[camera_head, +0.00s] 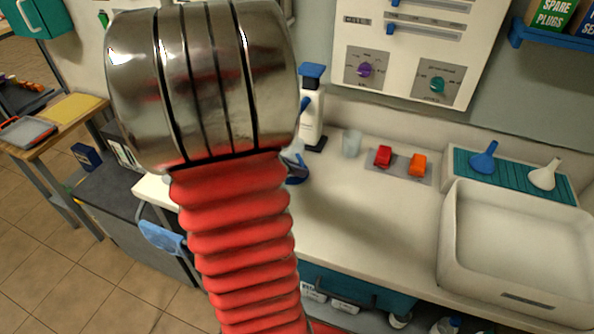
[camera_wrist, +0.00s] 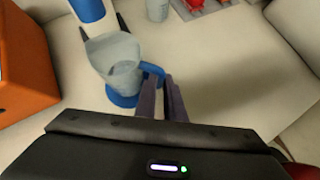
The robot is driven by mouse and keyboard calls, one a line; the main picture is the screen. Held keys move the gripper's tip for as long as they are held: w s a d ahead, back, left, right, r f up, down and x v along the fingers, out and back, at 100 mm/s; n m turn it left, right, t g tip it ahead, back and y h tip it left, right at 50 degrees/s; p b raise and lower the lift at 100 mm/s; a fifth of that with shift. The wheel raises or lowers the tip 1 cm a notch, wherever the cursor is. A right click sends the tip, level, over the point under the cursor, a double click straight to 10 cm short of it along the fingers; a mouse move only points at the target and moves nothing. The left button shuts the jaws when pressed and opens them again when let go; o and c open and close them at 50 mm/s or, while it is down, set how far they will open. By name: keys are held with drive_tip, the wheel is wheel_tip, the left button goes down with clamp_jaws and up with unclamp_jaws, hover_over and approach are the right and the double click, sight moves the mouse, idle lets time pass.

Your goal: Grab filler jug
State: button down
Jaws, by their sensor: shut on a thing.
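The filler jug (camera_wrist: 115,55) is a translucent grey jug with a blue base and a blue handle. In the wrist view it stands upright just beyond my gripper (camera_wrist: 158,84). The dark fingers are shut on its blue handle, at the jug's right side.
A bottle with a blue top (camera_head: 312,108) and a clear cup (camera_head: 352,143) stand behind. Red (camera_head: 383,156) and orange (camera_head: 417,164) items lie on a grey plate. A white basin (camera_head: 515,235) is at right. An orange box (camera_wrist: 22,65) is close at left in the wrist view.

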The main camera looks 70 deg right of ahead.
drive_tip(key=shift+r, duration=1.3)
drive_tip(key=w+a, duration=1)
drive_tip(key=a, duration=0.4)
drive_tip(key=shift+w+a, duration=0.2)
drive_tip(key=shift+a, duration=0.05)
drive_tip(key=shift+f, duration=0.1)
drive_tip(key=shift+s, duration=0.1)
